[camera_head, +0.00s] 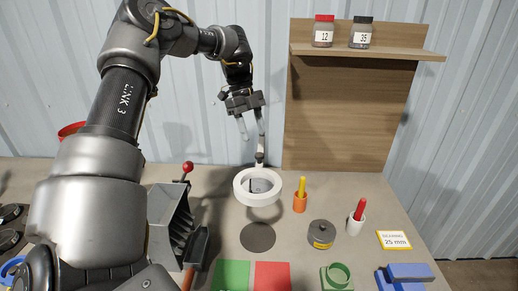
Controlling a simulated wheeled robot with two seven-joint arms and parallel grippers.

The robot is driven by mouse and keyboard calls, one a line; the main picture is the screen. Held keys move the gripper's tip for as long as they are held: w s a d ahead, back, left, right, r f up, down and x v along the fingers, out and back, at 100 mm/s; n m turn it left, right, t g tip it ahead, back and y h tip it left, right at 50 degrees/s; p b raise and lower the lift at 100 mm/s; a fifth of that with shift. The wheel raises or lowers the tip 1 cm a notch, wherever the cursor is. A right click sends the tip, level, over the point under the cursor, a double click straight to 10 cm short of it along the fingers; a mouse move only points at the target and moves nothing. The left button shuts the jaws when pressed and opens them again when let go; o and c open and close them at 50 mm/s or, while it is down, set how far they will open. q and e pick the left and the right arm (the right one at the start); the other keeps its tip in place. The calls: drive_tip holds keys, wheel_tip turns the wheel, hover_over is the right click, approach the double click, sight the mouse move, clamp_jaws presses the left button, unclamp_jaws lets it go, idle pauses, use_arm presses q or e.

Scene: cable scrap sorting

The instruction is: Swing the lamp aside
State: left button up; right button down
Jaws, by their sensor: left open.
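The lamp is a white ring (258,200) standing over the middle of the bench, above a dark round disc (258,237). A short dark and light piece (260,158) rises behind the ring's back edge. My left gripper (253,138) hangs above the ring, pointing down, with its two pale fingers apart. One fingertip is close to the piece behind the ring; I cannot tell whether they touch. Nothing shows between the fingers. My right gripper is out of view.
A grey lever tool with a red knob (187,167) stands left of the ring. Orange (300,203) and white (355,224) holders, a grey round tin (321,234) and a "25 mm" card (394,240) stand right. Green (231,275) and red (272,275) mats lie in front.

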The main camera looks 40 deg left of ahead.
sight(259, 154)
use_arm(q)
drive_tip(key=p+x, duration=0.1)
drive_tip(key=x, duration=0.5)
drive_tip(key=shift+f, duration=0.3)
clamp_jaws()
